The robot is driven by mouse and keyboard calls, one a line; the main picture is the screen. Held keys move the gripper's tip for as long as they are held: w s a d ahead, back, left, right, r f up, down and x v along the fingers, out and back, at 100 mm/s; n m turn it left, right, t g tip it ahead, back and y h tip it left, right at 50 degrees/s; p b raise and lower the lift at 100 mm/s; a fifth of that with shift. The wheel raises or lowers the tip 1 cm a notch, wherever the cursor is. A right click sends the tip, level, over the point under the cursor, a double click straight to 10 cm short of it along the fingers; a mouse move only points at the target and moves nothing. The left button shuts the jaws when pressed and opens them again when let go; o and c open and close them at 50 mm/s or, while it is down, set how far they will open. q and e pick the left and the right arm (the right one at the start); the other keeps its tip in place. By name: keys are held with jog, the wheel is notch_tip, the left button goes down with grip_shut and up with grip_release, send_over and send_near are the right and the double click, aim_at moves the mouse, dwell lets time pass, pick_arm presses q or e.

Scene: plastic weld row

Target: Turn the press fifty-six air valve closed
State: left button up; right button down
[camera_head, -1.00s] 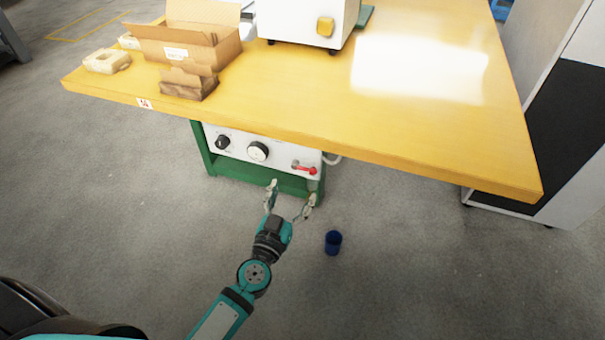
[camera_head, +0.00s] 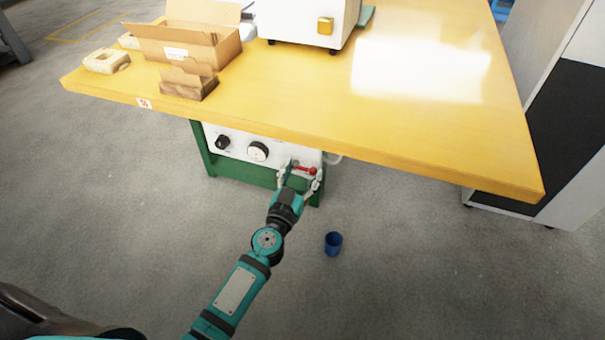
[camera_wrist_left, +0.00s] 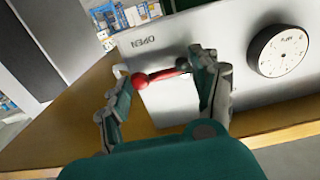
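The air valve's red handle (camera_head: 306,170) is on the right part of a white panel under the yellow table. In the left wrist view the red handle (camera_wrist_left: 160,77) lies nearly level, between my fingers, with a red knob at its left end and a dark pivot at its right. The word OPEN is printed beside it on the panel. My left gripper (camera_head: 300,176) is open, its fingers on either side of the handle; in the left wrist view the gripper (camera_wrist_left: 160,95) shows a gap around it. Contact cannot be told. My right gripper is not in view.
A round gauge (camera_head: 258,151) and a black knob (camera_head: 222,142) sit on the panel to the left. The yellow tabletop (camera_head: 420,130) overhangs the panel. A blue cup (camera_head: 333,243) stands on the floor. A cardboard box (camera_head: 188,45) is on the table.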

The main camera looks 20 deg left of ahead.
pick_arm(q)
jog(key=shift+d, duration=0.15)
jog(key=c, duration=0.4)
jog(key=shift+o, duration=0.2)
